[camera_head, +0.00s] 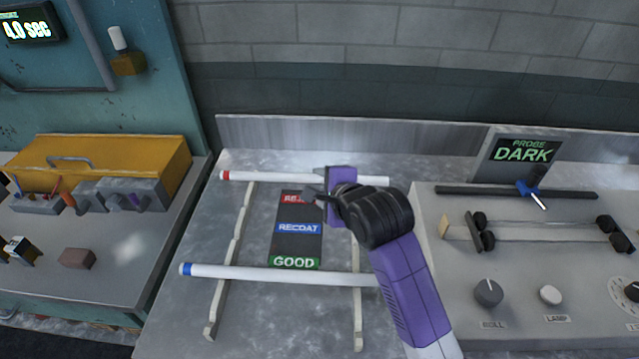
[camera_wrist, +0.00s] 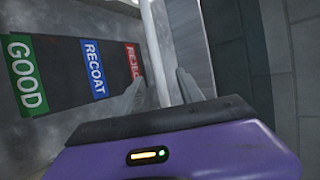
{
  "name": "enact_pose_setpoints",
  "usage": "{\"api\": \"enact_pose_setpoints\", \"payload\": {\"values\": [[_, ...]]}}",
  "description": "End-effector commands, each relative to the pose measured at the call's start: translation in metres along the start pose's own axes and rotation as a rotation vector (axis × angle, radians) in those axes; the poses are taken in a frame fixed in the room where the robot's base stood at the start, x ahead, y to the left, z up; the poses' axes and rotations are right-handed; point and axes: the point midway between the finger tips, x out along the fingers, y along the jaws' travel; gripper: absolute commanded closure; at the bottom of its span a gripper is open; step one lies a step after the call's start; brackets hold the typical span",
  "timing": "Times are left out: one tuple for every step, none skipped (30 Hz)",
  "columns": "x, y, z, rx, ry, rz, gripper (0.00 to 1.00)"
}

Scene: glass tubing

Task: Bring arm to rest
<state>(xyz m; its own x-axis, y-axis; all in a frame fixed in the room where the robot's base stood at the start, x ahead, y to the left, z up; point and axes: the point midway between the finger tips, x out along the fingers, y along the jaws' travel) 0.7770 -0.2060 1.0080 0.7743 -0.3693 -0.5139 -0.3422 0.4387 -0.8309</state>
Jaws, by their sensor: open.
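My gripper (camera_head: 314,194) is over the rear part of the bench, at the back glass tube. In the wrist view its two grey fingers (camera_wrist: 160,80) are apart, with a white tube (camera_wrist: 157,40) running between them. This is the red-ended tube (camera_head: 270,177), which lies across the back of the rack; the gripper covers part of it. Whether the fingers touch it I cannot tell. My purple arm reaches in from the lower right. A blue-ended tube (camera_head: 280,274) lies across the front of the rack, its right end hidden behind my arm.
A dark board (camera_head: 297,243) marked REJECT, RECOAT and GOOD lies between the tubes. At right stands a console (camera_head: 520,325) with rollers, knobs and a screen (camera_head: 523,152) reading PROBE DARK. A yellow toolbox (camera_head: 110,160) is at left. A metal backsplash (camera_head: 400,140) rises behind the bench.

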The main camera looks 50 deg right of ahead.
Motion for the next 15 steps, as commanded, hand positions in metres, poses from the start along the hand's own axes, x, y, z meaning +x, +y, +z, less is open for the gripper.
{"api": "enact_pose_setpoints", "payload": {"values": [[0.000, 0.000, 0.000, 0.000, 0.000, 0.000, 0.56], [0.000, 0.000, 0.000, 0.000, 0.000, 0.000, 0.56], [0.000, 0.000, 0.000, 0.000, 0.000, 0.000, 0.56], [0.000, 0.000, 0.000, 0.000, 0.000, 0.000, 0.56], [0.000, 0.000, 0.000, 0.000, 0.000, 0.000, 0.56], [0.000, 0.000, 0.000, 0.000, 0.000, 0.000, 0.56], [0.000, 0.000, 0.000, 0.000, 0.000, 0.000, 0.56], [0.000, 0.000, 0.000, 0.000, 0.000, 0.000, 0.56], [0.000, 0.000, 0.000, -0.002, 0.000, 0.000, 0.56], [0.000, 0.000, 0.000, -0.007, 0.000, 0.000, 0.56], [0.000, 0.000, 0.000, -0.018, 0.000, 0.000, 0.56], [0.000, -0.001, 0.001, -0.041, -0.002, -0.005, 0.56], [0.000, -0.004, 0.001, -0.067, -0.005, -0.015, 0.56], [0.000, -0.007, 0.003, -0.100, -0.008, -0.029, 0.56], [-0.001, -0.014, 0.005, -0.154, -0.015, -0.059, 0.56]]}}
